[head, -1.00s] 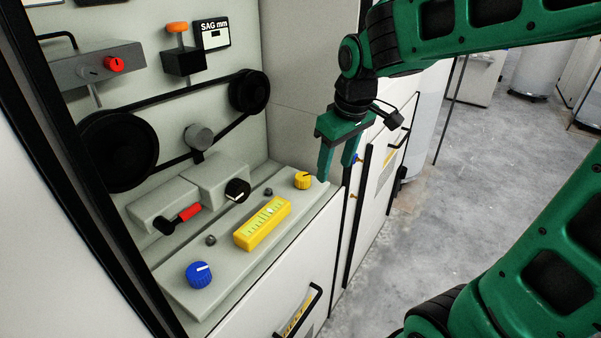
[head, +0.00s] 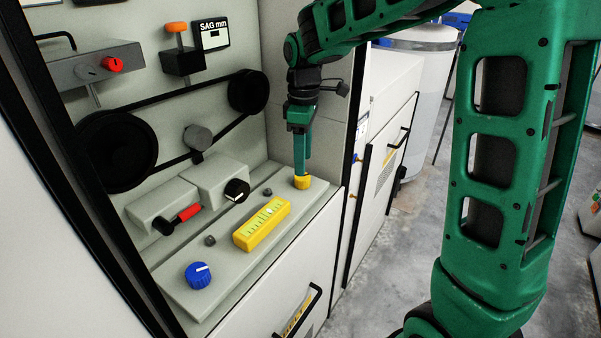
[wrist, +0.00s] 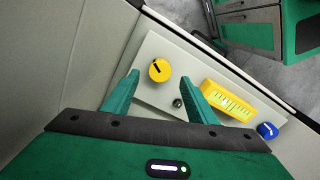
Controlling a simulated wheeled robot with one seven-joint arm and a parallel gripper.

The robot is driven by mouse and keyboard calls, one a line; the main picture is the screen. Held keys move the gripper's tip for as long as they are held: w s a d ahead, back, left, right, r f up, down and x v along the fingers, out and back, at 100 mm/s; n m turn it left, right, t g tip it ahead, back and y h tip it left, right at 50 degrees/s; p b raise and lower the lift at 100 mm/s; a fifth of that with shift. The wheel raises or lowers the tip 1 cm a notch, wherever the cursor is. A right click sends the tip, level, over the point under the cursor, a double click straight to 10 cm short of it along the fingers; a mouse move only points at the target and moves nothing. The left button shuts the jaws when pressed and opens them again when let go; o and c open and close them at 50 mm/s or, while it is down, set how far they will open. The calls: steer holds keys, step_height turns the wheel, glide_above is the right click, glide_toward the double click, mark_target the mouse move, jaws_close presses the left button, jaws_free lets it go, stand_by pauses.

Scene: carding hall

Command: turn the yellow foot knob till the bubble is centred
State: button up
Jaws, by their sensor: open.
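The yellow foot knob (head: 303,182) stands at the far right end of the grey plate (head: 190,302). In the wrist view the yellow knob (wrist: 160,72) shows a dark pointer line and lies in the gap between my fingertips, apart from both. My gripper (head: 302,173) is open and points down right above the knob, hiding part of its top in the head view; its fingers also frame the wrist view (wrist: 159,80). The yellow level (head: 262,224) has a pale green, marked vial; the bubble's exact place is too small to tell.
A blue knob (head: 198,275) sits at the plate's near end. A black knob (head: 237,190) and a red handle (head: 189,212) are behind the level. Small dark studs (head: 267,192) stand on the plate.

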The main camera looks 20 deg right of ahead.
mark_target(302, 180)
steer(key=shift+f, duration=2.5)
steer(key=c, duration=1.1)
